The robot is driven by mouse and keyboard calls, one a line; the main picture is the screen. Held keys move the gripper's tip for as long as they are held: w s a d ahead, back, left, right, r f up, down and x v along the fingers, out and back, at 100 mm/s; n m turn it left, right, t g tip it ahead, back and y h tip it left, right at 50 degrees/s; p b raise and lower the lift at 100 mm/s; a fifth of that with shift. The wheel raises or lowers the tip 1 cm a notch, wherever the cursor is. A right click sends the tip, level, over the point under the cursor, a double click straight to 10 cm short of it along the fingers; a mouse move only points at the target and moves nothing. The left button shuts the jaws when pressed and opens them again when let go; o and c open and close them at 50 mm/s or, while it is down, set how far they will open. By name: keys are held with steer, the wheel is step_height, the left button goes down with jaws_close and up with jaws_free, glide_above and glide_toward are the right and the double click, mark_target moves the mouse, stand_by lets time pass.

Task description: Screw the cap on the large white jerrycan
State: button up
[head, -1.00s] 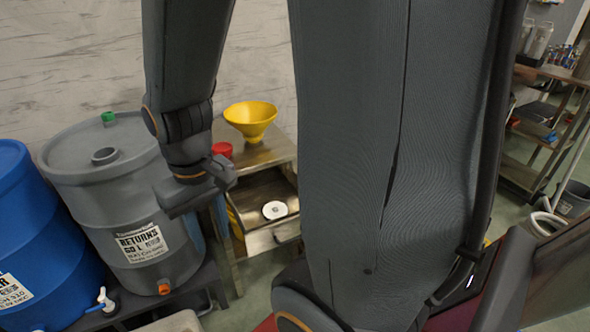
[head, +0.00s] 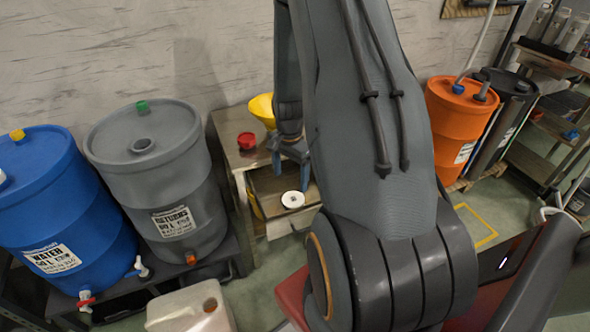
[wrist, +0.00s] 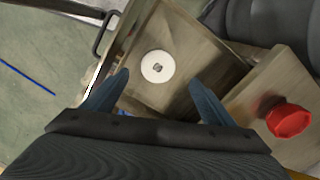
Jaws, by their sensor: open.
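The large white jerrycan (head: 188,310) stands at the bottom of the head view, cut off by the frame edge, with a brownish opening on top. A round white disc with a dark centre (head: 293,199) lies in the open drawer; I cannot tell for sure that it is the cap. In the wrist view the disc (wrist: 157,67) lies ahead of and between my fingertips, apart from them. My gripper (head: 290,165) is open and empty above the drawer. A red lid-like piece (head: 246,141) sits on the metal bench top; it also shows in the wrist view (wrist: 288,120).
The open drawer (head: 283,230) juts from the metal bench (head: 228,130). A yellow funnel (head: 262,108) is partly hidden behind my arm. A grey drum (head: 150,180) and a blue drum (head: 55,215) stand left. An orange drum (head: 455,125) stands right. Some floor is clear.

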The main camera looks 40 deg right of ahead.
mark_target(293, 199)
steer(key=shift+m, duration=0.3)
steer(key=shift+d+f+b, duration=0.15)
steer(key=shift+f+b, duration=0.85)
steer(key=shift+f, duration=0.8)
steer(key=shift+d+f+b, duration=0.2)
steer(key=shift+f+b, duration=0.8)
steer(key=shift+f, duration=0.85)
steer(key=shift+d+f+b, duration=0.15)
steer(key=shift+f+b, duration=0.85)
steer(key=shift+f, duration=0.8)
steer(key=shift+s, duration=0.1)
steer(key=c, duration=1.2)
steer(key=shift+r+p, duration=2.4)
steer(key=shift+r, duration=1.15)
